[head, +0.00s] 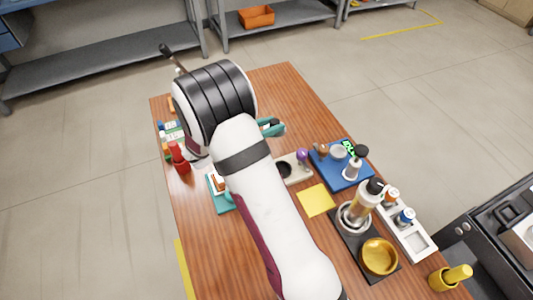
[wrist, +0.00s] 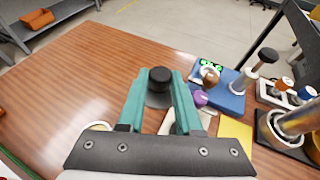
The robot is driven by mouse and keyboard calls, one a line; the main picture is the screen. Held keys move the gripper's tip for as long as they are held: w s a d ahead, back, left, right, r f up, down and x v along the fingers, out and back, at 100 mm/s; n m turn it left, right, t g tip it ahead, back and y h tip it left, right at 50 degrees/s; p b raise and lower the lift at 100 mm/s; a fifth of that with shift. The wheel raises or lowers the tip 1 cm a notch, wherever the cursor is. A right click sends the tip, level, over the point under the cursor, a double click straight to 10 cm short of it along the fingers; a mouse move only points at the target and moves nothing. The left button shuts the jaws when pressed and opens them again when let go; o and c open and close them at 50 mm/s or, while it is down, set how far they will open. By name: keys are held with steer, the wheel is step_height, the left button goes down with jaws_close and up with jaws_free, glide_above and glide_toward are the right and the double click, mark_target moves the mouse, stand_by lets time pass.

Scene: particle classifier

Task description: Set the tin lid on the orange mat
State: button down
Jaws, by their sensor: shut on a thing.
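My gripper (wrist: 160,88) has teal fingers, shut on the tin lid (wrist: 157,99), a grey piece with a black knob, in the wrist view. In the head view the teal fingertips of my gripper (head: 273,128) show beyond my arm, over the wooden table, and the lid cannot be made out clearly. I cannot make out an orange mat; my arm covers part of the table. A flat yellow square (head: 316,200) lies right of my arm, and it also shows in the wrist view (wrist: 235,132).
A blue tray (head: 341,176) with a small pan and bottle stands at the right. Nearby are a beige block with a purple knob (head: 303,155), a dark tray with a gold bowl (head: 379,256), and a red bottle (head: 179,158) at left. The far table area is clear.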

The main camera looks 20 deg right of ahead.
steer(key=s+a+f, duration=0.1)
steer(key=s, duration=0.2)
steer(key=s+a+f, duration=0.1)
steer(key=s+a, duration=0.1)
steer(key=s, duration=0.1)
steer(key=s+a+f, duration=0.2)
steer(key=s, duration=0.1)
steer(key=shift+s+a, duration=0.2)
steer(key=shift+s, duration=0.05)
steer(key=s, duration=0.7)
steer(key=f, duration=0.7)
steer(key=shift+s+a+f, duration=0.15)
steer(key=shift+s+a, duration=0.1)
steer(key=shift+a, duration=0.1)
steer(key=shift+f, duration=0.35)
steer(key=c, duration=0.6)
jaws_free()
steer(key=shift+f, duration=0.1)
